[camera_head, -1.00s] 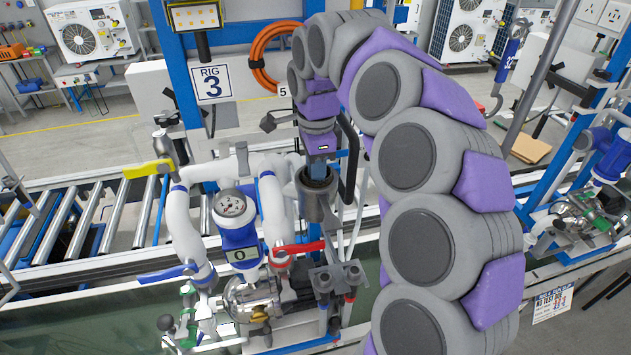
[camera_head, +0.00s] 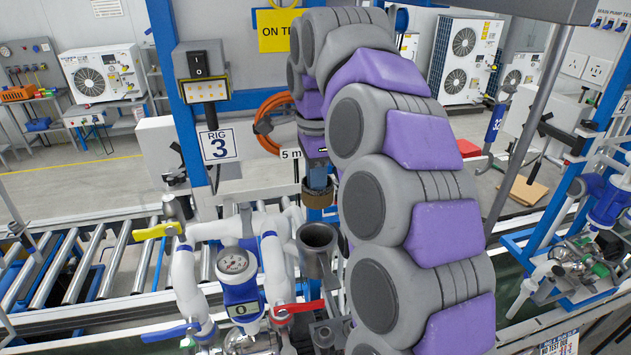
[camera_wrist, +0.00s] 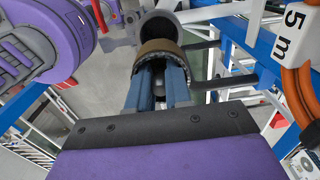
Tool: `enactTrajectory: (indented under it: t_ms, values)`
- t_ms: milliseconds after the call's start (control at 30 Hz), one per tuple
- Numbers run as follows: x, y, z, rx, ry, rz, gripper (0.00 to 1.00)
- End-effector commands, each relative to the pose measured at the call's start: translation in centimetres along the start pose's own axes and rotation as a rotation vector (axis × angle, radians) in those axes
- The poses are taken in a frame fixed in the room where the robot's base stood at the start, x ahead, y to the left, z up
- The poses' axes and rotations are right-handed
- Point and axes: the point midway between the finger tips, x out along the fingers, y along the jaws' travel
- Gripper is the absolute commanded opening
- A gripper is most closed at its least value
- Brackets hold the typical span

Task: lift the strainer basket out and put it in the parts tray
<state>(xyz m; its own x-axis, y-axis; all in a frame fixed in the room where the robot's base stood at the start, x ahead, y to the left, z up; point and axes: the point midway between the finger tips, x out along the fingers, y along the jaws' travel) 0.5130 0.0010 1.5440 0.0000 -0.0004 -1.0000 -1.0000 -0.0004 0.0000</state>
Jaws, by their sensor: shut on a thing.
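The strainer basket (camera_head: 318,200) is a brown-bronze cylinder hanging below my gripper (camera_head: 316,180). It is clear of the open mouth of the grey strainer housing (camera_head: 318,238), just above it. In the wrist view, the blue fingers of my gripper (camera_wrist: 160,92) are shut on the basket's near end, with the brown basket (camera_wrist: 158,49) beyond them. The grey housing mouth (camera_wrist: 161,20) shows past the basket. The basket's inside is mostly hidden. I cannot make out the parts tray in either view.
White pipes with a pressure gauge (camera_head: 234,265) and a red lever (camera_head: 298,309) stand close left of and in front of the housing. The orange hose (camera_head: 268,127) and blue frame (camera_head: 172,60) are behind. A roller conveyor (camera_head: 95,262) runs at left.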

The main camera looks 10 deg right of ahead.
Motion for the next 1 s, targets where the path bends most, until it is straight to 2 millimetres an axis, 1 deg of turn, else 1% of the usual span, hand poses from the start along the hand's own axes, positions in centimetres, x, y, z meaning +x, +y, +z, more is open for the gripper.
enactTrajectory:
  t_ms: [200, 1000]
  values:
    - [-1.3, 0.0, -0.1, 0.001, 0.001, 0.0, 0.0]
    - [-4.9, 0.0, 0.0, 0.001, 0.0, 0.001, 0.0]
